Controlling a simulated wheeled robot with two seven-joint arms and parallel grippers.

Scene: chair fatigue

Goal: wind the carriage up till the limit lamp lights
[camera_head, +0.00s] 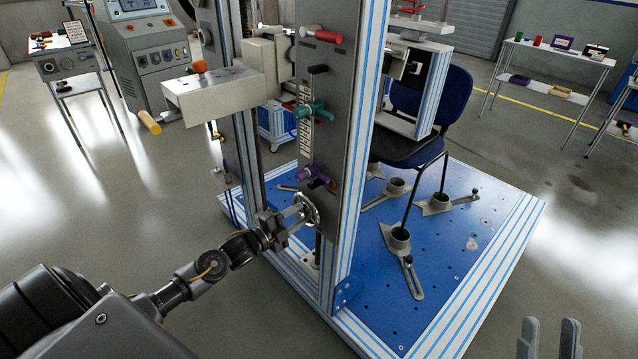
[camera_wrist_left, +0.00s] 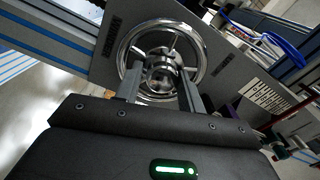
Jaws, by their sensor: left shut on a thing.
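A chrome handwheel (camera_head: 309,208) is mounted low on the grey panel (camera_head: 334,134) of the test rig's upright. It also shows in the left wrist view (camera_wrist_left: 201,50). My left gripper (camera_head: 296,213) reaches it from the left. In the left wrist view, its fingers (camera_wrist_left: 161,88) are inside the rim and shut on the wheel's central hub. My right gripper (camera_head: 548,340) is open and empty at the bottom right edge, away from the rig. I cannot tell for sure which part is the carriage, or pick out a lit limit lamp.
Purple (camera_head: 316,175), teal (camera_head: 313,110) and red (camera_head: 322,36) handles stick out from the panel above the wheel. A pale box arm (camera_head: 219,90) juts left. A blue chair (camera_head: 440,100) stands on the blue base plate (camera_head: 440,262). Open floor lies in front.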

